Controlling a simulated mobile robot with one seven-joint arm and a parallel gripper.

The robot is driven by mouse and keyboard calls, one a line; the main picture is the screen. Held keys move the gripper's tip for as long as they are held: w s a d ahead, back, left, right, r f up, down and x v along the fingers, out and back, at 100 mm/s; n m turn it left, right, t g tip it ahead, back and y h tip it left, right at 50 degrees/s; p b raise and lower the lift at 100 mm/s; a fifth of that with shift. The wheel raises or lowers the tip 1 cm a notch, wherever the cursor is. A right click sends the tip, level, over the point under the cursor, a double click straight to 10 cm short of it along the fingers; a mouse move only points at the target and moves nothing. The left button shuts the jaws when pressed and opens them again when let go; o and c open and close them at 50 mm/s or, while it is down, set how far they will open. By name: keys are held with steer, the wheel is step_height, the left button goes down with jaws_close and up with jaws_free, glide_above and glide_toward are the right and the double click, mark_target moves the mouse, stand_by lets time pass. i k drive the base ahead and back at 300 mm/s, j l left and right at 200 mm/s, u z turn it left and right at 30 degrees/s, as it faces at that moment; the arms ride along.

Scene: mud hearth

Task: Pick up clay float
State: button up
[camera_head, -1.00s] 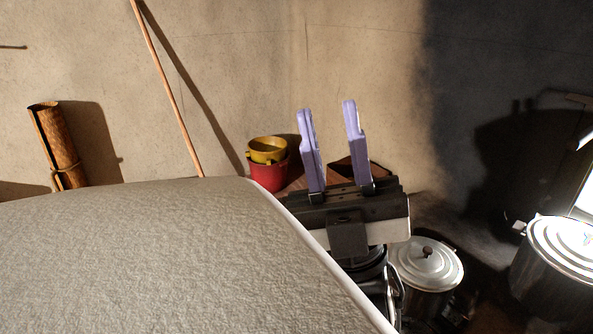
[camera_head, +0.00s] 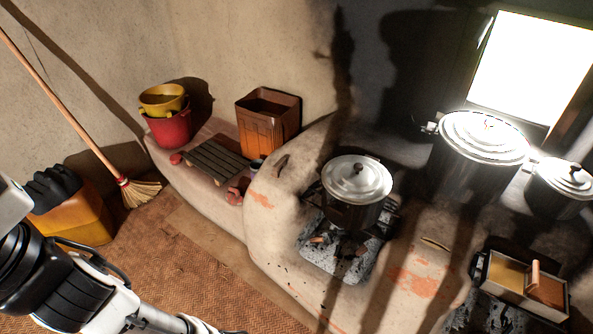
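A brown block with an upright wooden handle, which looks like the clay float (camera_head: 545,286), sits at the lower right. It lies in a metal-edged, box-like tray (camera_head: 497,292) beside a yellowish section. I cannot tell for certain that it is the float. My gripper is not in view now; only links of my arm show at the lower left, far from the float.
A clay hearth (camera_head: 270,225) runs across the middle, bearing a lidded pot (camera_head: 357,190), a dark slatted rack (camera_head: 212,160) and an orange bin (camera_head: 268,125). A large lidded pot (camera_head: 478,150) and a smaller one (camera_head: 562,185) stand behind the tray. A broom (camera_head: 140,190) leans left.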

mark_target(282, 162)
steer(key=u, duration=0.15)
steer(key=z, duration=1.7)
steer(key=u, duration=1.2)
steer(key=i+j, duration=0.2)
steer(key=j, duration=0.15)
steer(key=i+j, duration=0.25)
steer(key=i+j+z, duration=0.1)
steer(key=j, duration=0.4)
steer(key=i+j, duration=0.3)
steer(key=i+j+z, duration=0.1)
steer(key=j, duration=0.35)
steer(key=i, duration=0.1)
